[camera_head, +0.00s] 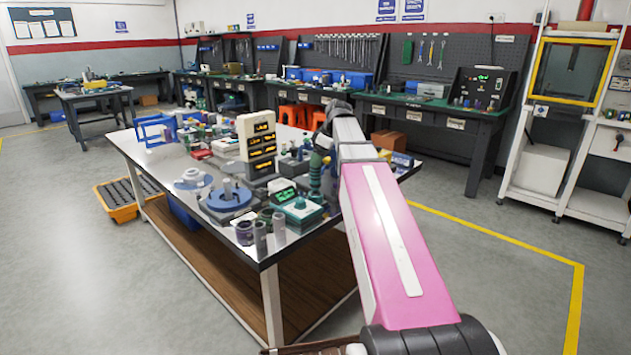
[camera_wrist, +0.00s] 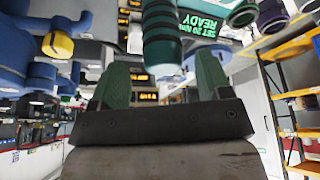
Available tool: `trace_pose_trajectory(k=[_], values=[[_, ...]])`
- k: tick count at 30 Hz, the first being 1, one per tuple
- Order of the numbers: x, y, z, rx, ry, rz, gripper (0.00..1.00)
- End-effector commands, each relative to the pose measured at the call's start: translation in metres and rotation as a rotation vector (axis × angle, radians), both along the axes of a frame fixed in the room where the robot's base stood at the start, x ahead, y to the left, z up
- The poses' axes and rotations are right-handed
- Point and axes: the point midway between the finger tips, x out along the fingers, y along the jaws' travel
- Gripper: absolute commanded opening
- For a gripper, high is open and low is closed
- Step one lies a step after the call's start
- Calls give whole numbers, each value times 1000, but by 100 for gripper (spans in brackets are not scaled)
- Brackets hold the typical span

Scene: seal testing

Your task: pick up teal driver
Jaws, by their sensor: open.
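The teal driver (camera_wrist: 160,35) shows in the wrist view as a ribbed dark teal handle. Its end appears between the two green fingers of my gripper (camera_wrist: 158,68), with gaps on both sides. In the head view the driver (camera_head: 315,172) stands upright near the right side of the cluttered table, and my gripper (camera_head: 324,143) is just above it. The jaws are open and hold nothing. I cannot tell how deep the handle is between the fingers. My arm hides part of the table behind it.
A teal device with a lit screen (camera_head: 284,196) stands close left of the driver. Several small cylinders stand at the table's front edge. Floor right of the table is clear.

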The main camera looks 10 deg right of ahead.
Motion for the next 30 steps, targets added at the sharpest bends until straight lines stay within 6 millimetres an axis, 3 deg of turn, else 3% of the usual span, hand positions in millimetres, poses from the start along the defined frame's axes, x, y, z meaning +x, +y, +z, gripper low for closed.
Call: trace_pose_trajectory(k=[12, 20, 21, 26, 30], values=[[3, 12, -44, 0, 2, 1, 71], [4, 14, -48, 0, -1, 0, 71], [4, 13, -48, 0, -1, 0, 68], [4, 14, -48, 0, 0, 0, 16], [4, 14, -48, 0, -1, 0, 13]])
